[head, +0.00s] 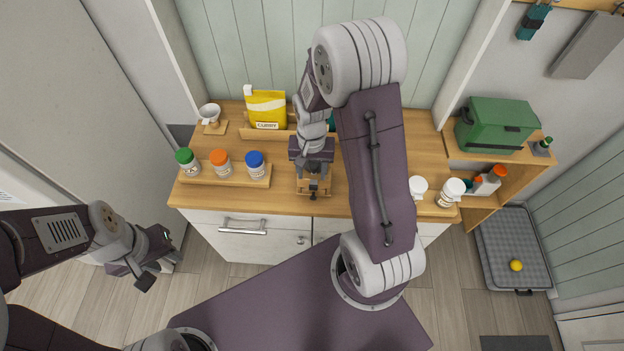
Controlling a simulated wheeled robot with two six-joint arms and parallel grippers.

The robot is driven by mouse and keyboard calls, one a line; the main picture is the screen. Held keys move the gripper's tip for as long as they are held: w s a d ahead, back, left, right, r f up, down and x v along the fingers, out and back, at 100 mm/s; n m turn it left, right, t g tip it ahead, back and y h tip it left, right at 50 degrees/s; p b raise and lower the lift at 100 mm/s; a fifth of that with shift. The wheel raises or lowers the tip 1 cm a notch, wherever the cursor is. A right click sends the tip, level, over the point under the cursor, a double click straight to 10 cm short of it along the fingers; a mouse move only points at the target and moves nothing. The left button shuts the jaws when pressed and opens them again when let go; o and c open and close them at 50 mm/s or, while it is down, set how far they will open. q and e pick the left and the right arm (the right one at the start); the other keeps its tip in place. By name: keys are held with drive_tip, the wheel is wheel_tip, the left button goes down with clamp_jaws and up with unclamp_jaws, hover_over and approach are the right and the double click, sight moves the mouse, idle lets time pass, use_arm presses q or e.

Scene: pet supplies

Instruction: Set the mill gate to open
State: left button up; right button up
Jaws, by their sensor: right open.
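A small wooden stand (326,187) with dark metal parts sits at the front middle of the counter. It may be the mill with its gate, but my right arm covers much of it, so I cannot tell how the gate is set. My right gripper (314,178) is open and points down right at this stand. I cannot tell whether its fingers touch anything. My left gripper (160,273) is open and empty, low in front of the cabinet at the left.
Jars with green (187,161), orange (221,163) and blue (255,164) lids stand on a wooden tray at the left. A yellow curry bag (266,109) and white cup (209,114) are behind. White-lidded jars (451,193) and a green box (494,125) are at the right.

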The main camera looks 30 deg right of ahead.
sight(313, 186)
drive_tip(key=f, duration=0.4)
drive_tip(key=d+f+p, duration=0.1)
drive_tip(key=f, duration=0.1)
drive_tip(key=shift+f, duration=0.2)
drive_tip(key=shift+a+f, duration=0.25)
drive_tip(key=shift+f, duration=0.1)
clamp_jaws()
idle(0.8)
